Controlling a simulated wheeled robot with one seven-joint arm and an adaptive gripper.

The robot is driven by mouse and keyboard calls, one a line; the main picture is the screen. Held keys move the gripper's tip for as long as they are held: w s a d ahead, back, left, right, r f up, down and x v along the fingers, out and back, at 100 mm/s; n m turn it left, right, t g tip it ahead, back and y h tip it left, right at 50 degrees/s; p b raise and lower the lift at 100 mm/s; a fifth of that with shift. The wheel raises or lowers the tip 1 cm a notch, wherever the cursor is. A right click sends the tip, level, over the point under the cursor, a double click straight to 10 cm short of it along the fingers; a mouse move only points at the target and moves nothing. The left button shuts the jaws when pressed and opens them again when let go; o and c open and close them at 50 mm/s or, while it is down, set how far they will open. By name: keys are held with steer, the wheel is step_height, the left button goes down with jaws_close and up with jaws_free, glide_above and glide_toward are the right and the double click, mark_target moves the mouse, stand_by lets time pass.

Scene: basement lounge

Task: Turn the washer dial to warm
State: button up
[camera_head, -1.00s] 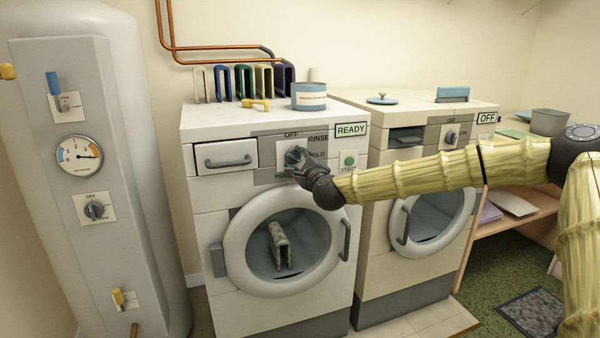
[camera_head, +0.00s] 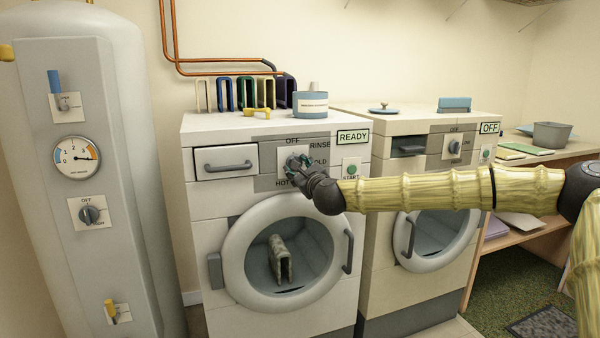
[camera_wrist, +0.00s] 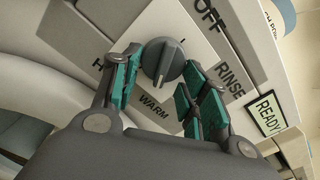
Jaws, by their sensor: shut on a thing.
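The washer dial (camera_wrist: 163,62) is a round grey knob with a raised ridge, on a white plate on the left machine's front. It also shows in the head view (camera_head: 293,163). In the wrist view its ridge runs roughly between the top and the WARM lettering (camera_wrist: 155,106); I cannot tell which end points. OFF, RINSE and part of HOT are readable there; COLD is covered by a finger. My gripper (camera_wrist: 163,84) has its teal-padded fingers on either side of the dial and is shut on it. The washer's display (camera_head: 352,136) reads READY.
A green START button (camera_head: 351,167) sits right of the dial. The closed round door (camera_head: 236,262) with a folded item inside is below, the drawer (camera_head: 228,161) left. A second machine (camera_head: 470,122) reads OFF. A grey tank (camera_head: 35,190) stands at left.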

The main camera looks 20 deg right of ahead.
steer(key=shift+d, duration=0.1)
steer(key=o, duration=0.9)
steer(key=shift+o, duration=0.2)
steer(key=shift+s, duration=0.1)
steer(key=s, duration=1.1)
steer(key=shift+s+d, duration=0.2)
steer(key=shift+s, duration=0.2)
steer(key=shift+a+f, duration=0.1)
steer(key=shift+f, duration=0.05)
